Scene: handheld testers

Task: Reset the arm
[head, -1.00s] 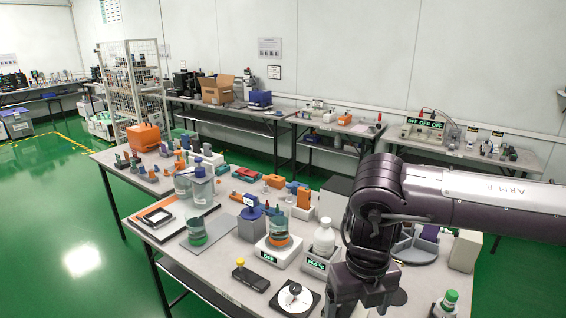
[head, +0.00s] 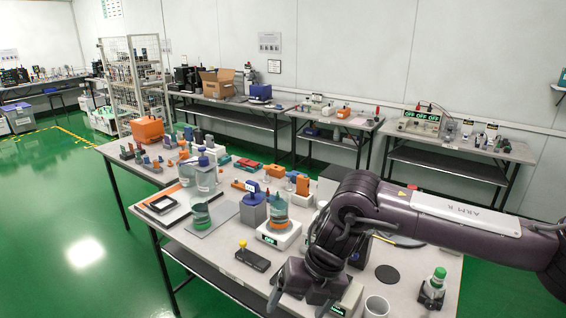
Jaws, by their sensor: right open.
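My right arm (head: 455,213) comes in from the right edge and reaches over the front right of the near table. Its gripper (head: 300,300) points down near the table's front edge. The jaws are open, and I see nothing between them. The arm and gripper hide part of the table top behind them. My left gripper is not in view.
Near table (head: 222,262) is crowded: a beaker on a white scale (head: 278,236), a blue device (head: 253,211), a black tester with a yellow knob (head: 252,260), a white cup (head: 376,307) and a green-capped bottle (head: 436,283). Green floor (head: 60,210) at left is clear.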

